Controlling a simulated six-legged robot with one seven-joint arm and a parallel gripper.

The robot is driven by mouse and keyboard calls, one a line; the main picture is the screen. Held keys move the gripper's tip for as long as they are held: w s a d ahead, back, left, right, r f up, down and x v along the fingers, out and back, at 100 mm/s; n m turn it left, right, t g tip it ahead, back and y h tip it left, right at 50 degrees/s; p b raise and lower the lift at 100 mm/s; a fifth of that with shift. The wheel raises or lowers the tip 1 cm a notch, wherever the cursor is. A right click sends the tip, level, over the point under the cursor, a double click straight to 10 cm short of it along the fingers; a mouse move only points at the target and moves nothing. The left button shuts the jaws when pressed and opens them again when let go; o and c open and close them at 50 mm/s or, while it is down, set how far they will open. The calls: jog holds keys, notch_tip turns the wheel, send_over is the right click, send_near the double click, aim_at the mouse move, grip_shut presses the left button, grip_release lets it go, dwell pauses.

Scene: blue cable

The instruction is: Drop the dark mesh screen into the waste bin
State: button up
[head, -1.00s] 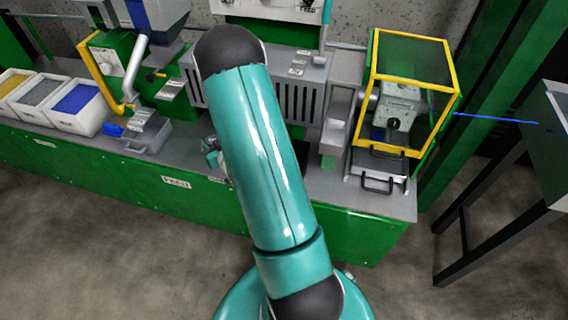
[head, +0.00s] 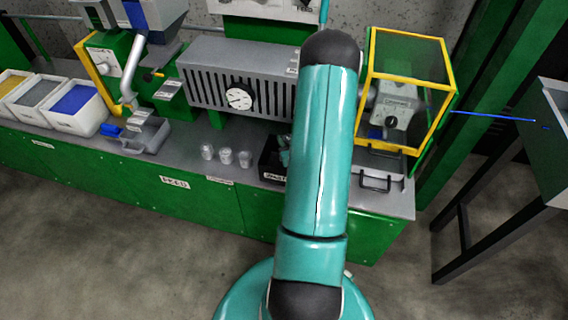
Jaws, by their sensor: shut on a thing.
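A small black open box (head: 266,169) with a white label, which looks like the waste bin, stands at the front of the bench. My teal arm covers its right side. My gripper (head: 284,158) shows only in part, at the left edge of my arm, over or at the mouth of this box. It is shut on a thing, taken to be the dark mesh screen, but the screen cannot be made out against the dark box. My arm hides the fingertips' right side.
Small clear jars (head: 225,156) stand left of the box. A grey slotted housing with a dial (head: 239,98) is behind. A yellow-framed guard (head: 408,90) stands at right. White bins (head: 75,106) are at far left. A blue cable (head: 492,116) runs right.

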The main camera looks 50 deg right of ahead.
jog(key=shift+f, duration=1.5)
jog(key=o, duration=1.1)
jog(key=v, duration=1.3)
jog(key=shift+s+a+r, duration=0.15)
jog(key=shift+s+a, duration=0.05)
jog(key=shift+s, duration=0.05)
